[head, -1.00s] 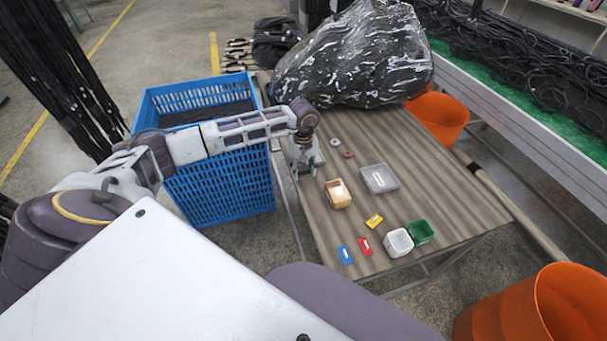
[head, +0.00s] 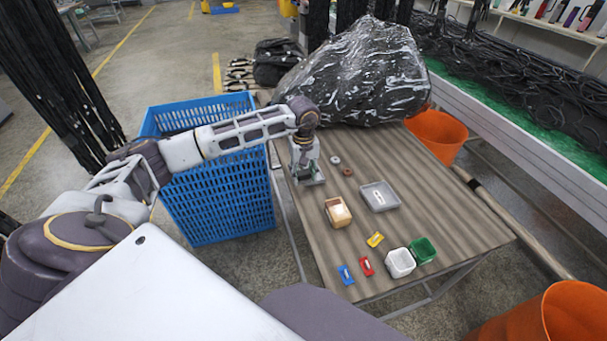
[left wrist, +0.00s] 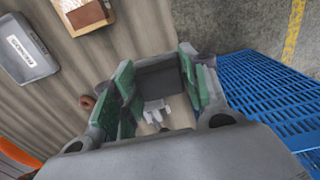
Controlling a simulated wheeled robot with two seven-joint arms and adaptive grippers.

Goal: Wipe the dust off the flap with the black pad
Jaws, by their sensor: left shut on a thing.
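My left gripper (head: 308,180) is low over the left edge of the wooden table, left of the small boxes. In the left wrist view its green-lined fingers (left wrist: 160,95) are shut on a dark grey-black block, which looks like the black pad (left wrist: 162,82). A small whitish piece (left wrist: 155,108) shows between the fingers; I cannot tell what it is. In the head view the fingers hide the pad. I cannot make out the flap or any dust for sure. My right gripper is not in view.
The table (head: 440,210) holds a grey tray (head: 366,189), an orange-brown box (head: 338,222), white and green cups (head: 400,263), small coloured pieces and two rings. A blue crate (head: 215,190) stands left. A wrapped black bundle (head: 355,75) fills the far end. Orange buckets (head: 436,135) stand right.

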